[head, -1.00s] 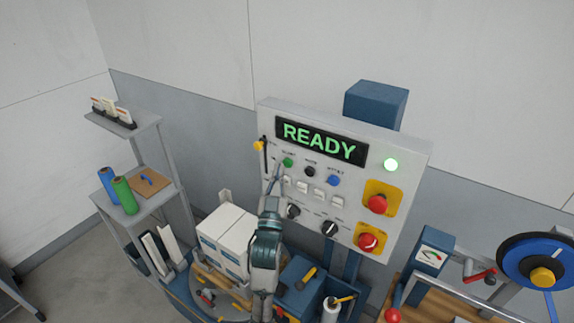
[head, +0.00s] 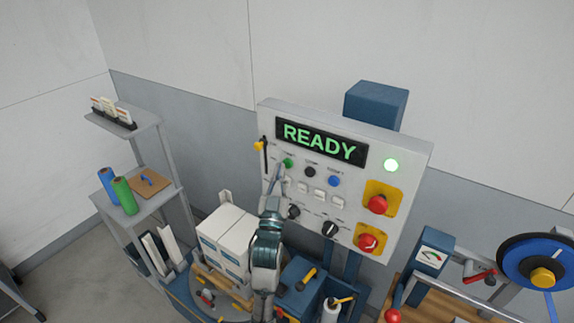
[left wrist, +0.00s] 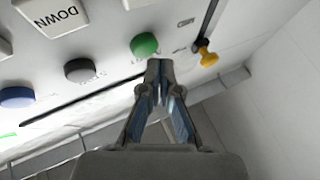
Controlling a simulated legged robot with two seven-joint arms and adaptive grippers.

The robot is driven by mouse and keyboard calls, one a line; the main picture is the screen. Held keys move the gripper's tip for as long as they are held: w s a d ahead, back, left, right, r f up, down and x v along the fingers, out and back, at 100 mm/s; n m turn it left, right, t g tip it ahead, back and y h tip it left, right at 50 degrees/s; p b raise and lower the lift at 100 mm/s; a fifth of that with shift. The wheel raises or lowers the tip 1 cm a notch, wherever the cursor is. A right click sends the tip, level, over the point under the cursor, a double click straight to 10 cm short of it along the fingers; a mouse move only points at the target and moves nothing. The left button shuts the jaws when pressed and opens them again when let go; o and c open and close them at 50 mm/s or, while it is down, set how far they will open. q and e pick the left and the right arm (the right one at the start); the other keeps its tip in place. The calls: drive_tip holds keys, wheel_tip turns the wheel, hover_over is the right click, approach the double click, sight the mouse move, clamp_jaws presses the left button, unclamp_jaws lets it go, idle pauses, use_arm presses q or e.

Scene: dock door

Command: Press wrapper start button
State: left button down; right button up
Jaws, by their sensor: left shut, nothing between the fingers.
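The green button (head: 288,163) sits at the panel's upper left, beside a black button (head: 310,171) and a blue button (head: 334,181). My left gripper (head: 278,168) is shut and empty, raised in front of the panel just below the green button. In the left wrist view the shut fingertips (left wrist: 160,66) lie close to the green button (left wrist: 144,45). I cannot tell whether they touch it. My right gripper is not in view.
A yellow-ended lever (head: 258,146) is left of the green button. Two red knobs on yellow plates (head: 379,190) are at the panel's right. White boxes (head: 228,235) stand below left. A shelf with film rolls (head: 123,195) is at the left.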

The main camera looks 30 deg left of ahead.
use_arm(q)
drive_tip(key=shift+w+r, duration=0.1)
drive_tip(key=shift+w, duration=0.05)
idle(0.4)
drive_tip(key=shift+w, duration=0.25)
drive_tip(key=shift+w+d, duration=0.1)
drive_tip(key=shift+w, duration=0.4)
idle(0.7)
drive_tip(key=shift+s+p, duration=0.1)
drive_tip(key=shift+p, duration=0.2)
drive_tip(key=shift+s+p, duration=0.3)
drive_tip(key=shift+s, duration=0.55)
